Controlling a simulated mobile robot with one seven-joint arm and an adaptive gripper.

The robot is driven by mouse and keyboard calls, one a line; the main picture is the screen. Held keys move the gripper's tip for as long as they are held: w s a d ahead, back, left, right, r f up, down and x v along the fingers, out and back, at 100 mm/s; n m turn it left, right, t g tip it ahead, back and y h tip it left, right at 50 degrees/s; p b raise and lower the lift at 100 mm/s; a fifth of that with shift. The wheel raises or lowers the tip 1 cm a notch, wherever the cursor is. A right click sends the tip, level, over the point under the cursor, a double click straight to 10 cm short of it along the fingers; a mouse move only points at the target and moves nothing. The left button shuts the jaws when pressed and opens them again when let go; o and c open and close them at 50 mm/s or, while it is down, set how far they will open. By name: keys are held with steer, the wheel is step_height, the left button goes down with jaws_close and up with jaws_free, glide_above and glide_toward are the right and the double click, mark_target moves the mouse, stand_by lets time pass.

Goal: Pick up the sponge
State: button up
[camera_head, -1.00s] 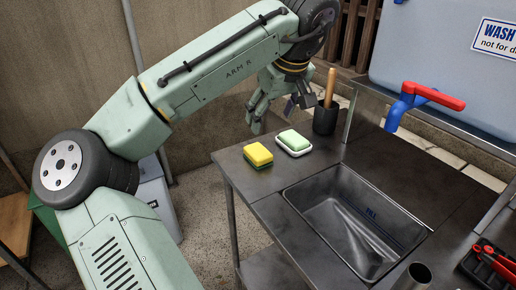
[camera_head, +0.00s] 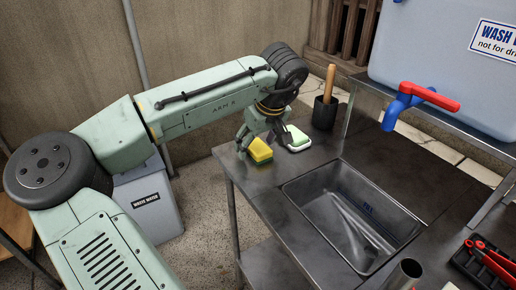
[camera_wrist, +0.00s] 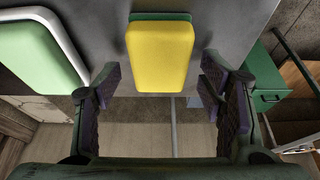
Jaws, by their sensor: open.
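The sponge (camera_head: 259,150) is yellow with a green scouring side and lies near the corner of the metal counter. In the wrist view the sponge (camera_wrist: 160,54) is at the top middle, yellow face toward the camera. My gripper (camera_head: 256,145) is just over the sponge in the head view, its fingers partly covering it. In the wrist view my gripper (camera_wrist: 163,100) is open, with one dark padded finger on each side of the sponge's near end. I see no finger clearly touching it.
A green soap bar on a white dish (camera_head: 296,139) sits close beside the sponge; the dish also shows in the wrist view (camera_wrist: 74,52). A dark pot with a wooden handle (camera_head: 325,112) stands behind. The sink (camera_head: 352,215) and blue-red tap (camera_head: 408,102) are to the right.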

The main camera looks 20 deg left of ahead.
mark_target(253, 143)
steer(key=c, duration=0.9)
steer(key=shift+r, duration=0.1)
steer(key=shift+r, duration=0.4)
steer(key=shift+a+b+v, duration=0.2)
steer(key=shift+b+v, duration=0.5)
steer(key=shift+v, duration=0.55)
steer(key=s+d+b, duration=0.1)
steer(key=s+d, duration=0.1)
steer(key=s, duration=0.2)
steer(key=s+d+r+b, duration=0.1)
steer(key=s+d, duration=0.1)
steer(key=s, duration=0.3)
steer(key=s+d+b, duration=0.1)
steer(key=s, duration=0.4)
steer(key=shift+s+d+r, duration=0.1)
steer(key=shift+d+r, duration=0.3)
